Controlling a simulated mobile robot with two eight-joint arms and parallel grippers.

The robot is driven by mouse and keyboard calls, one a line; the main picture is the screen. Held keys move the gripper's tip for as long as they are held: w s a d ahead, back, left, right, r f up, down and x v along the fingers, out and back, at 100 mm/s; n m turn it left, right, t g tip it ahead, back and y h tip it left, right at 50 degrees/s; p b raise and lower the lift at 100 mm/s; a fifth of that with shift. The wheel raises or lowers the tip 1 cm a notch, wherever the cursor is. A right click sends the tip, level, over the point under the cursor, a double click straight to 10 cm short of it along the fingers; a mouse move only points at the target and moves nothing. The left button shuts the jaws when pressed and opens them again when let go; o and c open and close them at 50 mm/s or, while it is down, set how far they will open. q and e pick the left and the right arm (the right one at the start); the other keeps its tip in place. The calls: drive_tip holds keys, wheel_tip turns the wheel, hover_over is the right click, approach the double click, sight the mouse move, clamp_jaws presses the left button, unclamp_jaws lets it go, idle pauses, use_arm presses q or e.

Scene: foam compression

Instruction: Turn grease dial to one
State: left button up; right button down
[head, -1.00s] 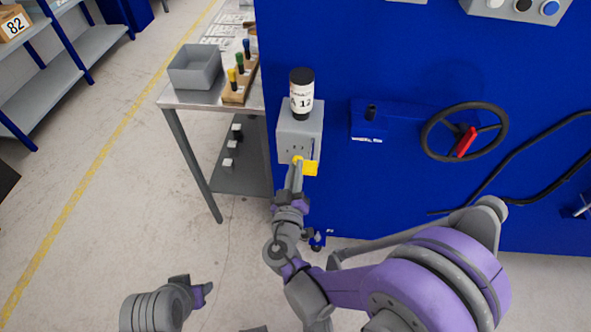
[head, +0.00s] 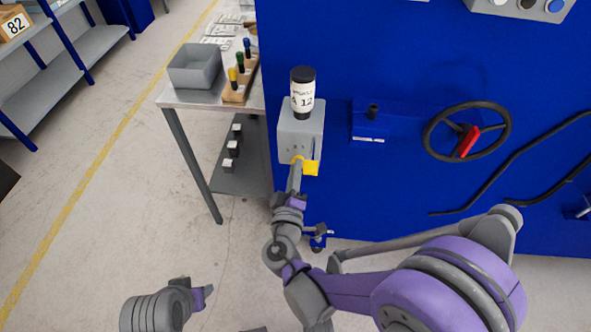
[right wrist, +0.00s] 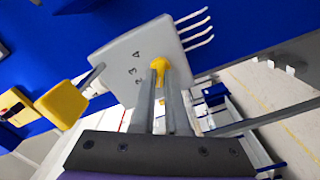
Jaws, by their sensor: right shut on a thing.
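The grease dial is a small yellow knob (right wrist: 159,66) on the face of a grey box (right wrist: 132,52), which also shows in the head view (head: 291,137). The digits 2, 3 and 4 show on the face beside the knob; a 1 is not visible. My right gripper (right wrist: 163,82) is shut on the knob, one finger on each side. In the head view my right gripper (head: 297,166) reaches the box's lower front from below, and the fingers partly hide the knob. Which digit the knob points to cannot be told.
A yellow block handle (right wrist: 62,105) on a metal rod sticks out close beside the dial. A black-capped canister (head: 302,92) stands on the box. A blue machine wall with a handwheel (head: 467,132) lies right. A metal table (head: 172,97) stands left.

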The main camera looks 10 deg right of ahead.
idle(0.3)
drive_tip(key=c, duration=0.9)
unclamp_jaws()
drive_tip(key=v, duration=1.1)
drive_tip(key=shift+w, duration=0.1)
